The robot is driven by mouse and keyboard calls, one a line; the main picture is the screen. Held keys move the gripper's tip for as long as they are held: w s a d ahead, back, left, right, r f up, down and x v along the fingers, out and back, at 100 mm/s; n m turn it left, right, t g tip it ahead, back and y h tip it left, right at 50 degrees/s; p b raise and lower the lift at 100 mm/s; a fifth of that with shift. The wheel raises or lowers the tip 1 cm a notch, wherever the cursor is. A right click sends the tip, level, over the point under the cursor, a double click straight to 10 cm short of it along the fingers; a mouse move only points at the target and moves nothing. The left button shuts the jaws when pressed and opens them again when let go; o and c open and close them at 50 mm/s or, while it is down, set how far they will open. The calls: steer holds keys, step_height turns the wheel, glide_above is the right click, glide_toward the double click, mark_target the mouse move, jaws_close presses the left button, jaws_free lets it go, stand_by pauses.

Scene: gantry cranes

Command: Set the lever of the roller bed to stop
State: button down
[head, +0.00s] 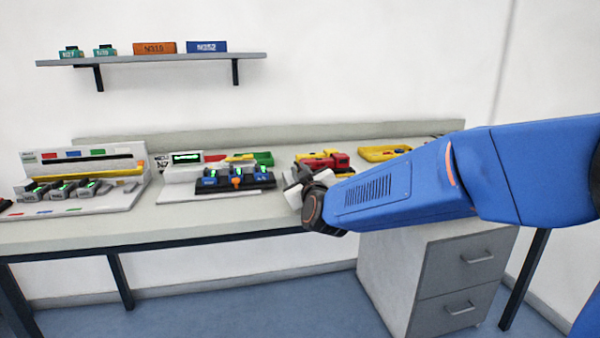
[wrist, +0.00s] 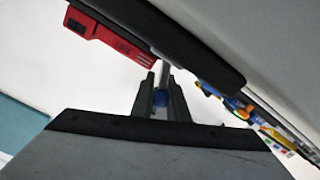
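In the head view my gripper (head: 300,192) is low over the bench, partly hidden by my blue arm. In the wrist view the two dark fingers of my gripper (wrist: 161,75) stand apart with a gap between them. A thin grey post (wrist: 165,72) shows at the fingertips, closer to the right finger; I cannot tell whether they touch. A small blue part (wrist: 160,97) shows between the fingers, lower down. I cannot clearly make out the roller bed or its lever; my arm and gripper hide part of the bench. A long dark bar (wrist: 190,42) lies just beyond the fingertips.
A red labelled block (wrist: 112,40) is near the fingers at upper left. On the bench (head: 240,225), a dark unit with blue and orange parts (head: 236,180) stands left of my gripper. Red and yellow parts (head: 322,161) lie behind it. Drawers (head: 435,280) stand below; a shelf (head: 150,59) hangs above.

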steer(key=shift+d, duration=0.1)
steer(key=shift+w+d+r+m, duration=0.15)
steer(key=shift+d+m, duration=0.35)
steer(key=shift+m, duration=0.75)
steer(key=shift+w+d+r+m, duration=0.15)
steer(key=shift+d+m, duration=0.35)
steer(key=shift+m, duration=0.75)
steer(key=shift+f, duration=0.1)
steer(key=c, duration=1.7)
jaws_free()
steer(key=v, duration=1.7)
steer(key=shift+s, duration=0.2)
